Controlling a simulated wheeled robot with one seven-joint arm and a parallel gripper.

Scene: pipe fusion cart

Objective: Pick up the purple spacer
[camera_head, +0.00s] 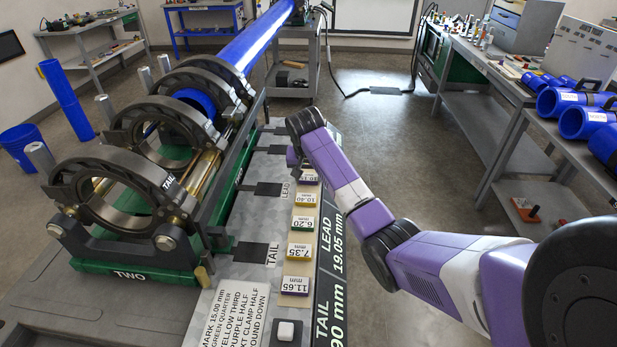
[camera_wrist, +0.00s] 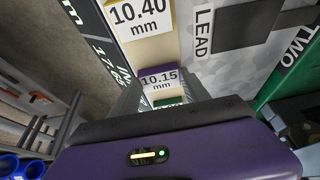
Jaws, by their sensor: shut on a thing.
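The purple spacer (camera_wrist: 158,72), labelled 10.15 mm, is between the two grey fingers of my gripper (camera_wrist: 161,93) in the wrist view. The fingers are shut on its sides. In the head view my gripper (camera_head: 296,158) is at the far end of the spacer row, largely hidden by my wrist. The spacer (camera_head: 309,174) shows only in part there, just beside my wrist. I cannot tell whether it is clear of the board.
A yellow 10.40 spacer (camera_head: 307,197) is nearest in the row; a green 6.20 (camera_head: 303,225), a yellow 7.35 (camera_head: 299,251) and a dark-sided 11.65 (camera_head: 295,285) follow. The clamp machine (camera_head: 130,198) stands left. A workbench (camera_head: 492,75) stands right, with open floor between.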

